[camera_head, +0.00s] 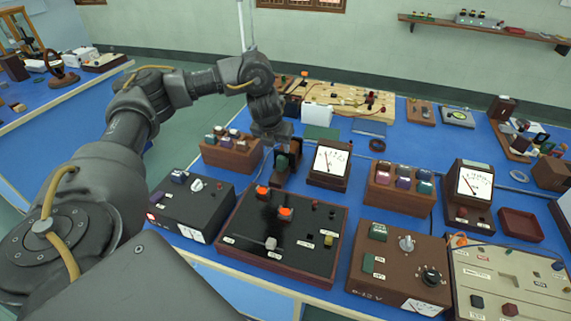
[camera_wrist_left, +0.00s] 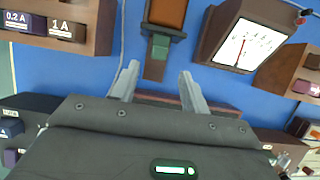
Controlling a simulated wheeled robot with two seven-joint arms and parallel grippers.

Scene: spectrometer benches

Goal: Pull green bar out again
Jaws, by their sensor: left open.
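The green bar (camera_head: 282,162) sits in a small dark brown stand (camera_head: 294,158) in the middle of the blue bench. In the left wrist view the green bar (camera_wrist_left: 159,46) shows as a small green block at the near end of the stand, below an orange-brown panel (camera_wrist_left: 166,12). My left gripper (camera_head: 277,147) is over the stand and hides part of it in the head view. In the left wrist view its two fingers (camera_wrist_left: 158,76) are apart with nothing between them, and the bar appears just beyond the fingertips. My right gripper is in neither view.
A dial meter (camera_head: 329,163) stands close to the right of the stand. A wooden box of blocks (camera_head: 231,154) is close on the left. A black panel with orange knobs (camera_head: 283,237) lies in front. Little free bench surrounds the stand.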

